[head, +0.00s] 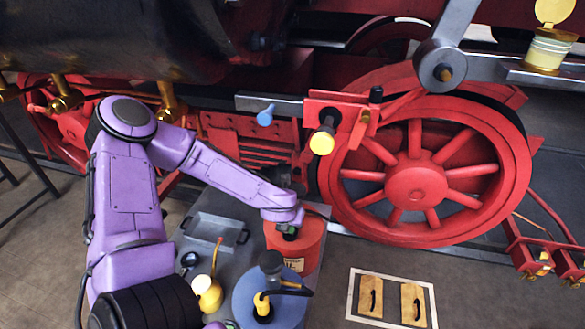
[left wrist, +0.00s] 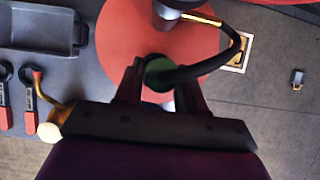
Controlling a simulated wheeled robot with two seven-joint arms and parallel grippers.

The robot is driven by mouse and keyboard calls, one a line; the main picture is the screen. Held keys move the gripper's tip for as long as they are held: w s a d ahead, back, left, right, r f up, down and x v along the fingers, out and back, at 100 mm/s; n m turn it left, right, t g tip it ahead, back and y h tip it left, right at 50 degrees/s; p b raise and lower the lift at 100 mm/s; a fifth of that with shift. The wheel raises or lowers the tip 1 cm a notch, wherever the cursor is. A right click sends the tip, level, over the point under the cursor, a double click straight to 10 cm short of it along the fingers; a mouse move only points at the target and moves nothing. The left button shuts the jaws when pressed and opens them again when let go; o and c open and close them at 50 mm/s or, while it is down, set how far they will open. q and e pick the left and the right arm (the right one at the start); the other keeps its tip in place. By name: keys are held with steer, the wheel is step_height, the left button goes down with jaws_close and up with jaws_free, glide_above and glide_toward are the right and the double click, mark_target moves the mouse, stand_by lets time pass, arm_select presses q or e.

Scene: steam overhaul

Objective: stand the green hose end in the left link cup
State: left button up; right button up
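A green hose end (left wrist: 158,70) with a black hose (left wrist: 212,68) shows in the left wrist view, over the round top of a red can (left wrist: 118,35). My left gripper (left wrist: 164,72) has its fingers on either side of the green end, with gaps visible, so it looks open. In the head view my left gripper (head: 289,228) is low over the red can (head: 308,242), and its fingers are mostly hidden. A small purple part at the bottom edge looks like my right gripper (head: 217,325); its fingers do not show. I cannot pick out the left link cup with certainty.
A blue can (head: 240,297) with a yellow-ended hose and a yellow oil can (head: 208,293) stand near a grey tray (head: 205,221). The red wheel (head: 420,175) and red-and-steel locomotive parts rise behind. A white-edged panel with wooden blocks (head: 413,303) lies right on the floor.

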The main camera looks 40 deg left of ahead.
arm_select(q)
step_height(320, 180, up, 6)
steer(key=p, duration=0.5)
steer(key=shift+s+f, duration=0.15)
steer(key=shift+f, duration=0.1)
stand_by(0.9)
